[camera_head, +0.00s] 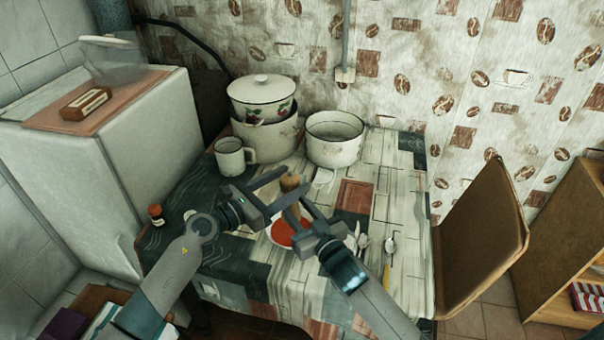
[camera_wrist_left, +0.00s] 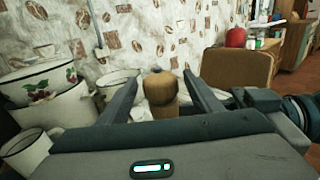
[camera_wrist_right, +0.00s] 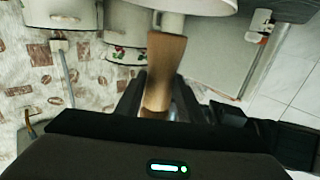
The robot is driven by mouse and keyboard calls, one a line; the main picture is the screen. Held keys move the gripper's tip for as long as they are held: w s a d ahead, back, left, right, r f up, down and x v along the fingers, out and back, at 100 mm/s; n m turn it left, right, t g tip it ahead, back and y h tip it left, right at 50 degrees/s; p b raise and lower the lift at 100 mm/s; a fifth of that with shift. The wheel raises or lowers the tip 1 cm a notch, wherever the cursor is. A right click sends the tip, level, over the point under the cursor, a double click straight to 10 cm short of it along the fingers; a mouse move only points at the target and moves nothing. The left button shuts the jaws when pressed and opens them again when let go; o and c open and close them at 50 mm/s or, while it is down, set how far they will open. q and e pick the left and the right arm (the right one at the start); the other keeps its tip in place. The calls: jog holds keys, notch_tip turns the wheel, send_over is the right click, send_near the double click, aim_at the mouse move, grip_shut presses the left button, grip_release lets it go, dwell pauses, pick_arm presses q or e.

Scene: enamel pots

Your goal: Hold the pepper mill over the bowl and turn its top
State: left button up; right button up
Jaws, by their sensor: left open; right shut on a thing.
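The wooden pepper mill (camera_head: 290,183) is upright above the table, near the bowl (camera_head: 283,234) with red contents. My right gripper (camera_head: 297,208) is shut on the mill's body, which also shows in the right wrist view (camera_wrist_right: 166,58). My left gripper (camera_wrist_left: 160,80) is open, its fingers on either side of the mill's rounded top (camera_wrist_left: 160,84). In the left wrist view gaps show between fingers and mill. The grippers partly hide the mill and the bowl in the head view.
A white mug (camera_head: 230,158), a lidded cherry pot (camera_head: 262,98) on a larger pot, and an open pot (camera_head: 334,140) stand at the back. Cutlery (camera_head: 388,248) lies right of the bowl. A small red-capped jar (camera_head: 156,214) stands at the left edge. A chair (camera_head: 482,240) is at right.

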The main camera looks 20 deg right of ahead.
pick_arm(q)
jog(key=shift+x, duration=2.35)
jog(key=c, duration=1.1)
jog(key=shift+s+d+f+m+g, duration=0.1)
jog(key=shift+m+g, duration=0.2)
jog(key=shift+g, duration=0.3)
jog(key=m+g, duration=0.2)
jog(key=g, duration=0.1)
jog(key=s+m+g, duration=0.1)
jog(key=m+g, duration=0.1)
jog(key=g, duration=0.1)
jog(key=s+m+g, duration=0.1)
jog(key=m+g, duration=0.1)
jog(key=g, duration=0.2)
jog(key=shift+d+m+h, duration=0.1)
jog(key=shift+m+h, duration=0.2)
jog(key=shift+h, duration=0.1)
jog(key=shift+s+g, duration=0.2)
jog(key=shift+g, duration=0.2)
